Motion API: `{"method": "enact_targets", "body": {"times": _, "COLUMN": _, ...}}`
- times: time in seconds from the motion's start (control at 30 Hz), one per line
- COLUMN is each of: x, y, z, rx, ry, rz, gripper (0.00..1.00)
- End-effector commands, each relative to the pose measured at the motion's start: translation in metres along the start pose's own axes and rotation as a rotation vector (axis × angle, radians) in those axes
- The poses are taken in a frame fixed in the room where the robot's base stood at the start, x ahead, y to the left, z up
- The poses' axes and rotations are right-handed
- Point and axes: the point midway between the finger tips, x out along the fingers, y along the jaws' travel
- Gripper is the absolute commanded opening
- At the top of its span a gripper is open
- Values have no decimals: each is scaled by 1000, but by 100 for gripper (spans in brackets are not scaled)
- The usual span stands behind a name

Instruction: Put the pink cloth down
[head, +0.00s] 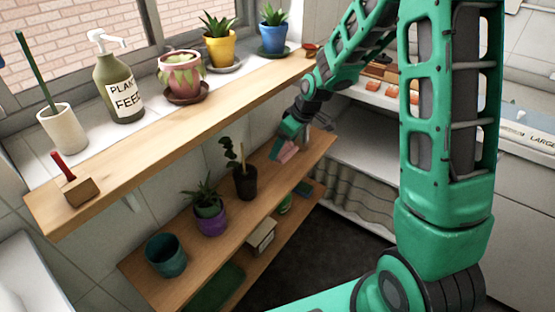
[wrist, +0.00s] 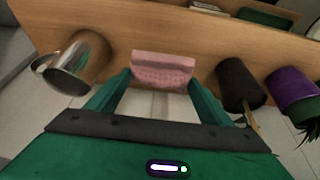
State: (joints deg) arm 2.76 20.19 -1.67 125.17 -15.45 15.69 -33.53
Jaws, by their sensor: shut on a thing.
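The pink cloth (wrist: 161,72) is between the fingertips of my gripper (wrist: 160,85) in the wrist view. My gripper is shut on it. In the head view the cloth (head: 286,151) shows as a small pink patch under my gripper (head: 284,142), at the far right end of the middle wooden shelf (head: 155,262). The cloth is at or just over this shelf; I cannot tell whether it touches the wood.
In the wrist view a metal mug (wrist: 72,65) stands left of the cloth, and a dark pot (wrist: 240,84) and a purple pot (wrist: 292,90) stand right. Bare shelf wood (wrist: 120,30) shows behind the cloth. In the head view a teal pot (head: 165,255) stands at the shelf's near end.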

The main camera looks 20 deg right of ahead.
Motion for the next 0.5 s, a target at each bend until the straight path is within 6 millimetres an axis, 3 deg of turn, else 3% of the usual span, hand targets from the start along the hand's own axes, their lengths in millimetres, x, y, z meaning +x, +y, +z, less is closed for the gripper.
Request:
{"method": "enact_targets", "body": {"times": 0.07, "x": 7, "y": 0, "z": -16, "rx": -2, "ry": 0, "rz": 0, "gripper": 49}}
{"method": "enact_targets", "body": {"times": 0.2, "x": 26, "y": 0, "z": -6, "rx": 2, "ry": -3, "rz": -2, "gripper": 49}}
{"method": "enact_targets", "body": {"times": 0.5, "x": 45, "y": 0, "z": 2, "rx": 1, "ry": -3, "rz": -2, "gripper": 49}}
